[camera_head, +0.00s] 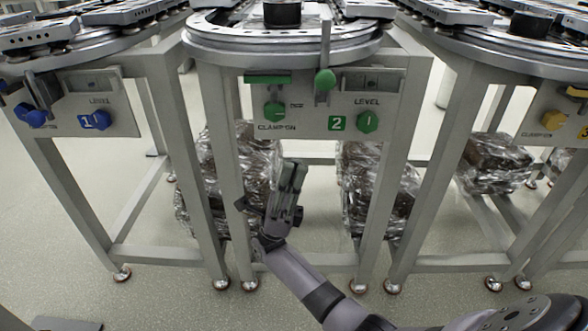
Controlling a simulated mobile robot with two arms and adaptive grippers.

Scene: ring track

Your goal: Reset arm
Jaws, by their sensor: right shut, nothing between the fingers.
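My right gripper (291,177) is near the middle of the head view. Its arm comes in from the lower right. The gripper points up, and its fingers are together with nothing between them. No contact with the panel shows. My left gripper is not in view.
The ring track (285,48) sits on top of the middle frame. A station with blue knobs (94,121) stands left, one with yellow knobs (553,120) right. Wrapped bundles (375,190) sit under the frames behind my gripper. The near floor (170,300) at the left is mostly clear.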

